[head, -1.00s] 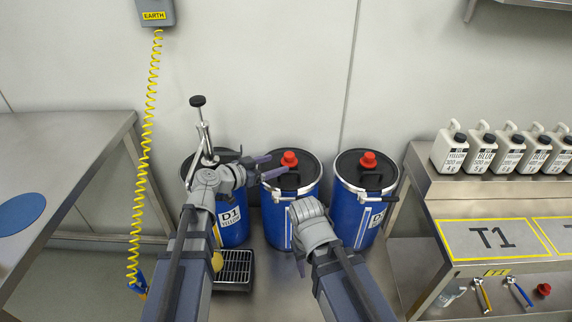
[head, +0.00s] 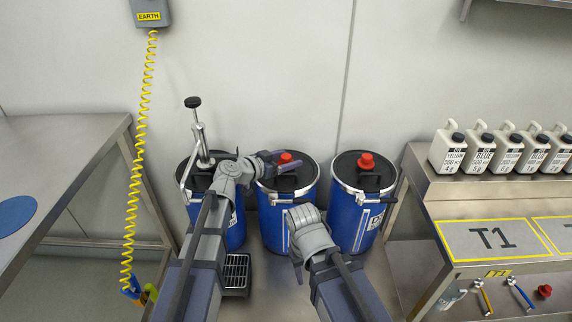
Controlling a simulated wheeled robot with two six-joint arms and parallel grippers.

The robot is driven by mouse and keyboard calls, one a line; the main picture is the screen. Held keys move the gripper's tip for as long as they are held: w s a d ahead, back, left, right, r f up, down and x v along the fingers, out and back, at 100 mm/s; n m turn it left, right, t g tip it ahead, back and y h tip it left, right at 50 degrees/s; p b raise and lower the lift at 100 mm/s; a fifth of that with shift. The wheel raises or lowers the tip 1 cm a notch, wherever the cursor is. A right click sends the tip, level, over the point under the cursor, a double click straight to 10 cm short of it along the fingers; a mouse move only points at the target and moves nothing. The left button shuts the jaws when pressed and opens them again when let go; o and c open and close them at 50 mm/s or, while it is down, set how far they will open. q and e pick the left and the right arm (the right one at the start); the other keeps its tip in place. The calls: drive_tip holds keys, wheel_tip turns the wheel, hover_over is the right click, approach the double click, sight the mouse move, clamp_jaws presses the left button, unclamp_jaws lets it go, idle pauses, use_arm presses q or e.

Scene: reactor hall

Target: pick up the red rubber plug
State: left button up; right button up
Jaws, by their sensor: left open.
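A red plug (head: 286,157) sits on the black lid of the middle blue drum (head: 283,221). A second red plug (head: 366,160) stands on the right blue drum's lid, and a third red plug (head: 544,291) lies on the lower shelf at the right. My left gripper (head: 282,160) is open. Its fingers point right and overlap the middle plug in the picture, partly hiding it; I cannot tell whether they touch it. My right gripper (head: 298,273) is low in front of the middle drum, mostly hidden behind its own wrist, with one dark finger showing.
The left drum carries a metal pump with a black knob (head: 193,102). A yellow coiled cord (head: 137,160) hangs at the left beside a steel table (head: 60,150). At the right, a bench marked T1 (head: 492,238) holds several white jugs (head: 478,151). A black grate (head: 236,273) is on the floor.

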use_arm(q)
drive_tip(key=shift+c, duration=0.3)
drive_tip(key=shift+s, duration=0.1)
clamp_jaws()
